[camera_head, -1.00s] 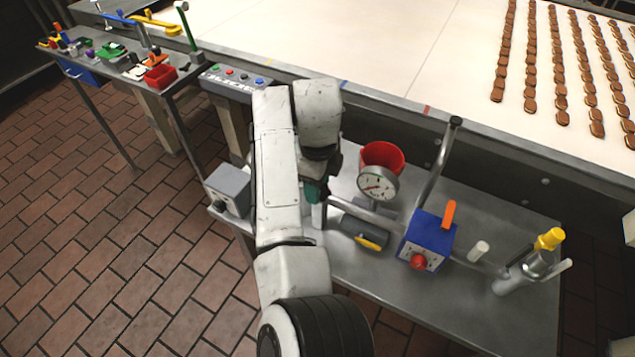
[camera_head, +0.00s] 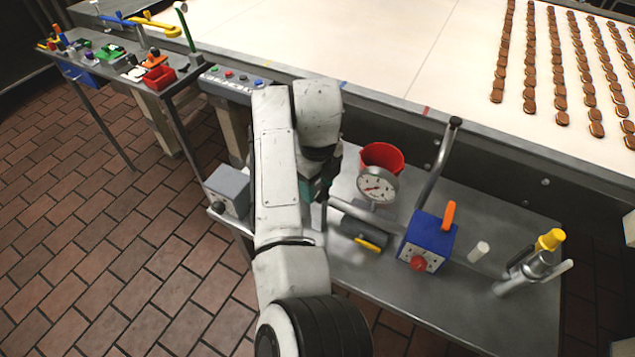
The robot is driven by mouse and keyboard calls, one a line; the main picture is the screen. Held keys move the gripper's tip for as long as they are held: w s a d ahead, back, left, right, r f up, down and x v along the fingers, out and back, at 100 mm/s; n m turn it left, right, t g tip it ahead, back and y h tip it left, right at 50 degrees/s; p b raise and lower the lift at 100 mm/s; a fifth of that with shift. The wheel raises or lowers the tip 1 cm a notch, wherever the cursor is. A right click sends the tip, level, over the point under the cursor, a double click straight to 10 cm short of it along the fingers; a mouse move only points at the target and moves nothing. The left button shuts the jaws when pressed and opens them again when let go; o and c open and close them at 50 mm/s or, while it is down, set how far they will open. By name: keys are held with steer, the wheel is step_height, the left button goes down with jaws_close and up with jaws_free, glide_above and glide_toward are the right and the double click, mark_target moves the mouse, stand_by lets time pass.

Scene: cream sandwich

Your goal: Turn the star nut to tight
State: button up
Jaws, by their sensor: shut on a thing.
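My gripper (camera_head: 322,200) points down over the lower steel bench, mostly hidden behind my own white forearm and wrist. Its teal part and dark fingers show at the left end of a grey pipe (camera_head: 350,212). It is shut on a part there, which the arm and fingers hide. I cannot make out a star-shaped nut on it. Just right of the gripper, a round white gauge (camera_head: 377,187) stands on the pipe, and a yellow lever (camera_head: 369,244) sits below it.
A blue box (camera_head: 428,240) with a red knob and orange lever stands right of the pipe. A red bucket (camera_head: 382,157) is behind the gauge. A yellow-capped metal fitting (camera_head: 535,262) is at the right. A grey box (camera_head: 229,190) stands left of my arm.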

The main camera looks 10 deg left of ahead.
mark_target(318, 190)
steer(key=o, duration=1)
steer(key=shift+o, duration=0.2)
step_height(318, 190, up, 11)
steer(key=b, duration=0.1)
steer(key=shift+f, duration=0.1)
